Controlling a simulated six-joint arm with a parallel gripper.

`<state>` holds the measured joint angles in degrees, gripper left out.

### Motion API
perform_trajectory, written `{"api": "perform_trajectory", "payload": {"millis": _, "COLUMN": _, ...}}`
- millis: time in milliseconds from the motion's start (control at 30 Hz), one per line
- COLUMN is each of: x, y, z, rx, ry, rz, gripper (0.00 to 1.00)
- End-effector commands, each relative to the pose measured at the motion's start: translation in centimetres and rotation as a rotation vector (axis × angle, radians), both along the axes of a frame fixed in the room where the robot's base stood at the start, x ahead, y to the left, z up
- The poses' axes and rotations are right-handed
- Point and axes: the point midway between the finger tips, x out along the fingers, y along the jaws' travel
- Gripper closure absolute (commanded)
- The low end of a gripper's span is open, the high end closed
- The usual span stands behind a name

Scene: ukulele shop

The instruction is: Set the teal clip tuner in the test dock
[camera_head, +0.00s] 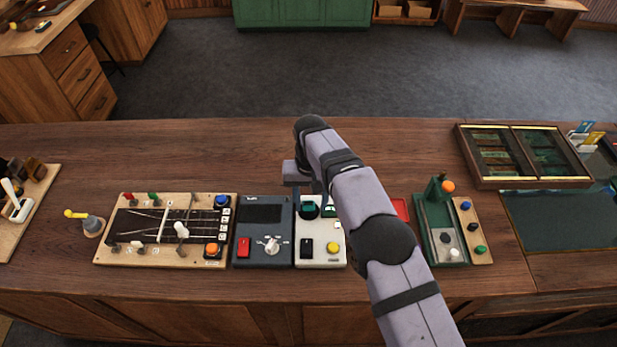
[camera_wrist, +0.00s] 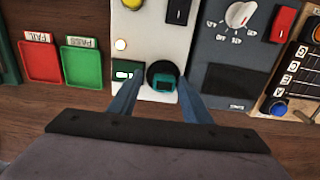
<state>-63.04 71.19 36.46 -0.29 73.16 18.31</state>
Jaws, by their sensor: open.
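The teal clip tuner (camera_wrist: 164,83), with a small dark face, sits at a round black holder (camera_wrist: 155,69) on the white panel; I take this holder to be the test dock. In the head view the tuner (camera_head: 308,211) is partly visible left of my arm, at the panel's far end. My gripper (camera_wrist: 160,98) is open in the wrist view, one finger on each side of the tuner, with visible gaps. In the head view my arm hides part of the gripper. I cannot tell how deeply the tuner is seated.
The white panel (camera_head: 318,261) has a black switch and a yellow button (camera_head: 333,248). A dark dial unit (camera_head: 262,214) adjoins it on the left, then a stringed board (camera_head: 150,250). Red FAIL (camera_wrist: 39,62) and green PASS (camera_wrist: 82,67) trays lie nearby. The bench behind is clear.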

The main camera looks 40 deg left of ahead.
Motion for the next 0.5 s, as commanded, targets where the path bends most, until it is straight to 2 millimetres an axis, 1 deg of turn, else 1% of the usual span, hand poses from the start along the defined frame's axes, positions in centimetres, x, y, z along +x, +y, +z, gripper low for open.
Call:
{"api": "perform_trajectory", "payload": {"millis": 133, "x": 0.0, "y": 0.5, "z": 2.7, "rx": 0.013, "ry": -0.005, "rz": 0.002, "gripper": 0.56}}
{"api": "perform_trajectory", "payload": {"millis": 200, "x": -0.1, "y": 0.5, "z": 4.3, "rx": 0.016, "ry": -0.004, "rz": 0.002, "gripper": 0.56}}
{"api": "perform_trajectory", "payload": {"millis": 333, "x": -0.1, "y": 0.5, "z": 7.0, "rx": 0.015, "ry": -0.004, "rz": 0.003, "gripper": 0.56}}
{"api": "perform_trajectory", "payload": {"millis": 500, "x": -0.2, "y": 0.5, "z": 9.0, "rx": 0.014, "ry": -0.003, "rz": 0.003, "gripper": 0.56}}
